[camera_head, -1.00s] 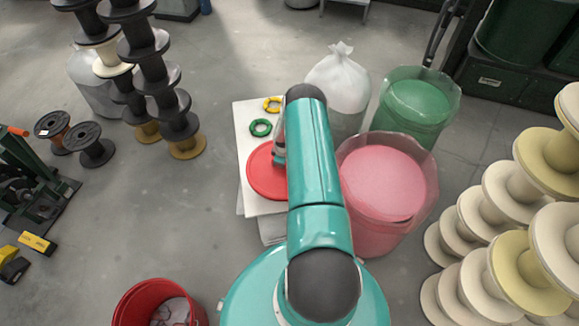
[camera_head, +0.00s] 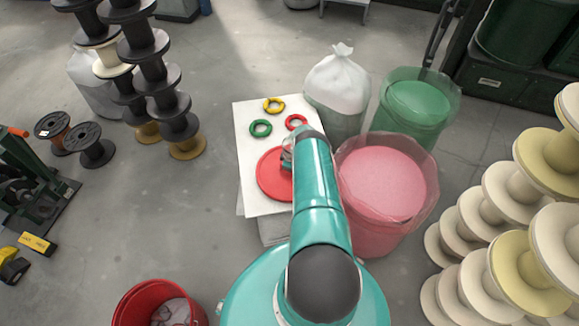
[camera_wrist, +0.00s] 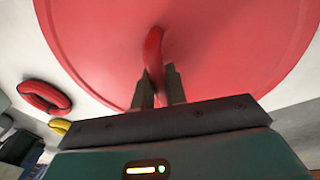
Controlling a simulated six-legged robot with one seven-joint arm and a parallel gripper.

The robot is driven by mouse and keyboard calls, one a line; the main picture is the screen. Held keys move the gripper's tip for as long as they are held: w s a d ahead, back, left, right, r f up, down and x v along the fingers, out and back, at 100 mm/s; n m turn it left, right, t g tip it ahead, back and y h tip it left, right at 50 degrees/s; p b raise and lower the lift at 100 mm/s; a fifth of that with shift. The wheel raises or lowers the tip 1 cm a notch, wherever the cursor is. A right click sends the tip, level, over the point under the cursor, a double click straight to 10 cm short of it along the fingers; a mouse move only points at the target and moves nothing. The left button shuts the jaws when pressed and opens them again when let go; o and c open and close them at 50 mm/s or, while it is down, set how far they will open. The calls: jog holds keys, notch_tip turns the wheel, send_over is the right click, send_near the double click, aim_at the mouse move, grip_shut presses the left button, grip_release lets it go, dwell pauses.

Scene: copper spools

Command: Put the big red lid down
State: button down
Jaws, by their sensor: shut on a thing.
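The big red lid (camera_head: 272,178) is a flat round disc at the white table (camera_head: 250,205), over its front half in the head view. In the wrist view the lid (camera_wrist: 235,40) fills the upper part, with a red handle (camera_wrist: 153,55) standing out from it. My gripper (camera_wrist: 160,88) is shut on that handle. In the head view my gripper (camera_head: 287,158) is at the lid's upper right edge, partly hidden by my arm. Whether the lid touches the table top I cannot tell.
Green (camera_head: 261,128), yellow (camera_head: 274,106) and small red (camera_head: 296,122) rings lie on the table's far half. A pink-filled bin (camera_head: 385,180) stands close on the right, a green one (camera_head: 417,100) behind it. A white bag (camera_head: 338,80) is beyond the table.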

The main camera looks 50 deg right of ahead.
aim_at(291, 174)
jog(key=shift+f, duration=0.1)
jog(key=c, duration=1.4)
grip_release()
jog(key=shift+r, duration=0.65)
notch_tip(291, 174, up, 11)
jog(key=s+a, duration=0.1)
jog(key=shift+s, duration=0.35)
